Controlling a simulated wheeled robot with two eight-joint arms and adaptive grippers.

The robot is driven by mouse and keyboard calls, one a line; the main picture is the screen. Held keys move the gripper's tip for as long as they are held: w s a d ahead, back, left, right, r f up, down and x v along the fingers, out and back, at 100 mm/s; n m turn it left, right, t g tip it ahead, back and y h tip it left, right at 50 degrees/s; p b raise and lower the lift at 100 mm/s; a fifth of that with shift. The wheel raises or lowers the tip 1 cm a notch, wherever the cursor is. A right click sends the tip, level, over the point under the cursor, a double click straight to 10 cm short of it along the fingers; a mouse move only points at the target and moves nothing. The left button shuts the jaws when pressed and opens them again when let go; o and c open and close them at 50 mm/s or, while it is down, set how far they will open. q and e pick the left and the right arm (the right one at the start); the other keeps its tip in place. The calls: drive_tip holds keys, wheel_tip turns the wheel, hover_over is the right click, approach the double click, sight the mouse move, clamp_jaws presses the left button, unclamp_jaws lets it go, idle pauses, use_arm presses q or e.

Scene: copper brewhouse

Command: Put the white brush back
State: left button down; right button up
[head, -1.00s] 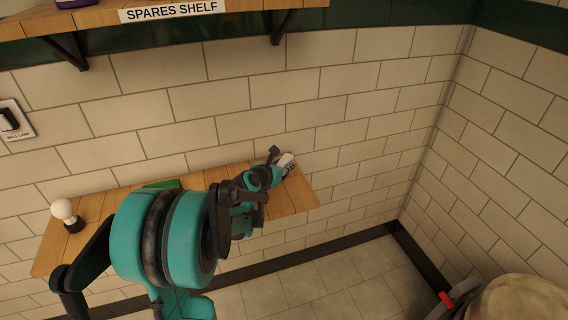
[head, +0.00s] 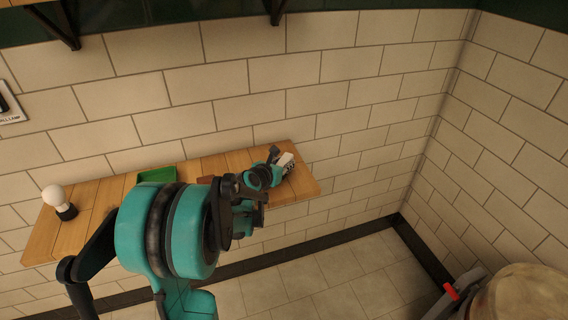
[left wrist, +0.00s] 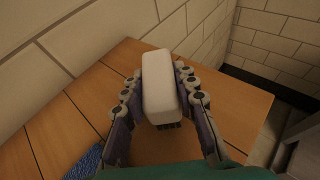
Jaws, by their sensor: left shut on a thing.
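The white brush (left wrist: 158,85) is a pale rounded block with a little dark bristle showing at its near lower edge in the left wrist view. My left gripper (left wrist: 160,92) is shut on it, with one finger along each side. In the head view, a small part of the brush (head: 286,159) shows at the tip of my left gripper (head: 281,163), over the right end of the wooden shelf (head: 305,187). I cannot tell whether the brush touches the wood. My right gripper is in neither view.
A green tray (head: 157,175) lies on the shelf near the wall, partly behind my arm. A white bulb on a dark base (head: 60,202) stands at the left end. A blue textured thing (left wrist: 85,164) lies at the lower left. The tiled wall runs behind the shelf.

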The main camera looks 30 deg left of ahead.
use_arm(q)
drive_tip(key=shift+f+b, duration=0.35)
drive_tip(key=shift+f, duration=0.05)
drive_tip(key=c, duration=1.5)
unclamp_jaws()
drive_tip(key=o, duration=0.5)
drive_tip(key=shift+o, duration=0.2)
drive_tip(key=shift+p+v, duration=1.5)
drive_tip(key=shift+v, duration=2.55)
